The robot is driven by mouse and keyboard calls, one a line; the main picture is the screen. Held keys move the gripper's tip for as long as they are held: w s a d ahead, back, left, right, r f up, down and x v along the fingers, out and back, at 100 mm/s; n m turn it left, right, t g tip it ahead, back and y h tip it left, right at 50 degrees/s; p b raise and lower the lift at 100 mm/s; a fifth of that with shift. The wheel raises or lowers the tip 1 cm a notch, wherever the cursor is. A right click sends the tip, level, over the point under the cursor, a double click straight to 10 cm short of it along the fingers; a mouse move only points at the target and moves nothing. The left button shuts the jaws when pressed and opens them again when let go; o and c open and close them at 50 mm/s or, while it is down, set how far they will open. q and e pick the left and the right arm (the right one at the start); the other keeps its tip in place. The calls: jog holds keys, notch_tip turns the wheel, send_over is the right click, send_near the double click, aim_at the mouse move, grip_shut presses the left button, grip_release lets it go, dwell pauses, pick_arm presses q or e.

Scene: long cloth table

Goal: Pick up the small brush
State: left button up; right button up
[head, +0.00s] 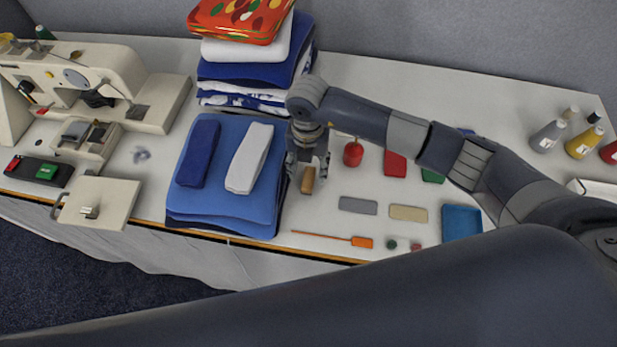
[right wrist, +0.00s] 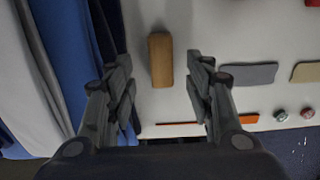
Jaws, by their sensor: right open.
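A small wooden, light-brown block-shaped thing, which looks like the small brush (head: 308,180), lies on the white table just right of the folded blue cloths. It also shows in the right wrist view (right wrist: 161,60), upright in the picture between the fingertips. My right gripper (head: 307,160) is open above it, one finger on each side, with a gap to the brush on both sides. In the right wrist view the right gripper (right wrist: 160,78) holds nothing. Part of the brush is hidden behind the gripper in the head view. My left gripper is not in view.
A folded blue cloth stack (head: 225,222) is close to the left of the gripper. A taller cloth pile (head: 250,72) stands behind. An orange-handled tool (head: 360,242) lies at the front edge. Grey (head: 358,205) and beige (head: 408,213) blocks lie to the right.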

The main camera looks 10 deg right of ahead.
aim_at(309, 178)
notch_tip(309, 178, down, 5)
jog(key=shift+d+r+p, duration=0.1)
jog(key=shift+r+p, duration=0.05)
jog(key=shift+p, duration=0.65)
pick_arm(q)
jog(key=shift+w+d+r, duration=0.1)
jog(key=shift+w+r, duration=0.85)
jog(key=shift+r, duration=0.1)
pick_arm(e)
jog(key=c, duration=1.1)
